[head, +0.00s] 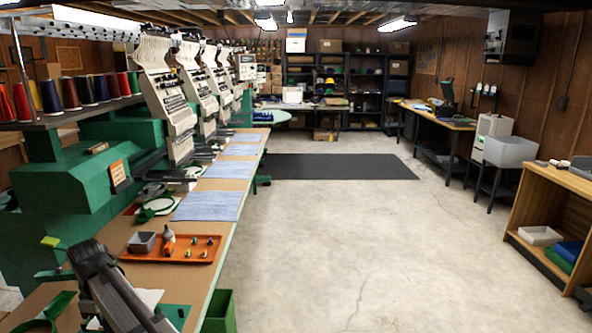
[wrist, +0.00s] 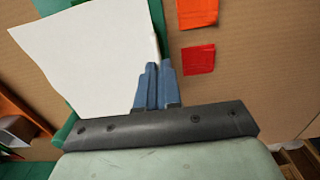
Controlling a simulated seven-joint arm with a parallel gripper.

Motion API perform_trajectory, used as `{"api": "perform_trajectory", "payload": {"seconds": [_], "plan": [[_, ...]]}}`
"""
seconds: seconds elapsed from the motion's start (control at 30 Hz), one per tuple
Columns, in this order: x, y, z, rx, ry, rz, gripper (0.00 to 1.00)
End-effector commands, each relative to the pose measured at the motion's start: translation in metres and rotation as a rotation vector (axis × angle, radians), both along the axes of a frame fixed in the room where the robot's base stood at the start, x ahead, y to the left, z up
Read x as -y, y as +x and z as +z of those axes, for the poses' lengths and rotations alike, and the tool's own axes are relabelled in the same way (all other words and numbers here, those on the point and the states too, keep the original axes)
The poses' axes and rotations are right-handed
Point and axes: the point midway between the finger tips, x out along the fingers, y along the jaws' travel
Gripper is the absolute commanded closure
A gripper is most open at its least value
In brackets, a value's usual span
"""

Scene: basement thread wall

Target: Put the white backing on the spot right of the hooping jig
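The white backing (wrist: 85,60) is a pale sheet filling the upper left of the wrist view. A small part of it (head: 150,297) shows beside my arm in the head view. My gripper (wrist: 160,64) has its two blue fingers nearly together at the sheet's right edge, and a thin upright strip of the sheet runs in between them. A flat green piece (wrist: 158,18) shows under and around the sheet; it also shows in the head view (head: 176,314). I cannot tell whether it is the hooping jig. My arm hides much of this area in the head view.
An orange square (wrist: 197,12) and a red square (wrist: 198,60) lie on the brown tabletop right of the fingers. An orange tray (head: 195,254) with small items and a grey box (head: 142,242) stand beyond my arm. A green bin (head: 219,312) stands at the table's right edge.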

Motion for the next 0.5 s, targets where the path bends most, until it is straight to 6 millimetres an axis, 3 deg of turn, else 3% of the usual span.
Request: {"api": "perform_trajectory", "payload": {"seconds": [0.27, 0.37, 0.5], "plan": [[0.011, 0.013, 0.000, 0.000, 0.000, -0.021, 1.00], [0.027, 0.033, -0.001, -0.001, -0.001, -0.053, 1.00], [0.056, 0.074, -0.002, -0.002, -0.003, -0.114, 1.00]]}}
